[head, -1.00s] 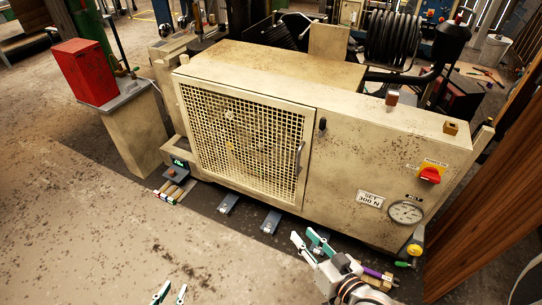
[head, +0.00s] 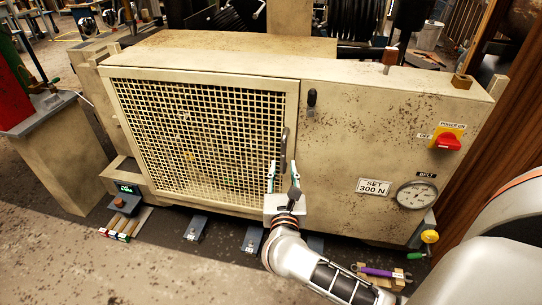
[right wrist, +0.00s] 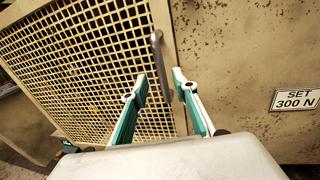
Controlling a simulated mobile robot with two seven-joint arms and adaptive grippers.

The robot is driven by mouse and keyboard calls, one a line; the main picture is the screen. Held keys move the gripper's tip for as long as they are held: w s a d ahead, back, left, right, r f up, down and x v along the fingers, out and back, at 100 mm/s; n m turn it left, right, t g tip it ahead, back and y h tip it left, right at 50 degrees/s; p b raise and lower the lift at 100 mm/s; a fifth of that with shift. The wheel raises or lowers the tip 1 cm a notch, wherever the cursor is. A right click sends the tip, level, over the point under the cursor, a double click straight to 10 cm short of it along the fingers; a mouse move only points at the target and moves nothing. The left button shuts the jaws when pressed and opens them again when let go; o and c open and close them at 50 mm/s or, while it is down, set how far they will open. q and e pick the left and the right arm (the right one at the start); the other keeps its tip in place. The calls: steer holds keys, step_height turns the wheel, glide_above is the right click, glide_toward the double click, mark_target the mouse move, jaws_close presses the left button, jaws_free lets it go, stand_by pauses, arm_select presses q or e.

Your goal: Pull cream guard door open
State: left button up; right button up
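The cream guard door (head: 190,140) is a mesh panel in a cream frame on the compressor housing's front, and it looks shut. Its grey bar handle (head: 284,152) stands upright near the door's right edge. The handle also shows in the right wrist view (right wrist: 160,62). My right gripper (head: 281,172) is open in front of the handle's lower part. In the right wrist view its two green-and-white fingers (right wrist: 158,84) are spread below and around the line of the handle. I cannot tell whether they touch it. My left gripper is not in view.
Right of the door are a black latch (head: 311,102), a red power switch (head: 446,140), a "SET 300 N" label (head: 374,187) and a belt gauge (head: 416,195). A small device (head: 124,203) and several coloured rods (head: 124,222) lie at the lower left.

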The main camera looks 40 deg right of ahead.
mark_target(283, 155)
steer(key=x, duration=0.7)
steer(key=shift+d+r+b, duration=0.1)
steer(key=shift+r+b, duration=0.05)
steer(key=shift+b, duration=0.2)
jaws_close()
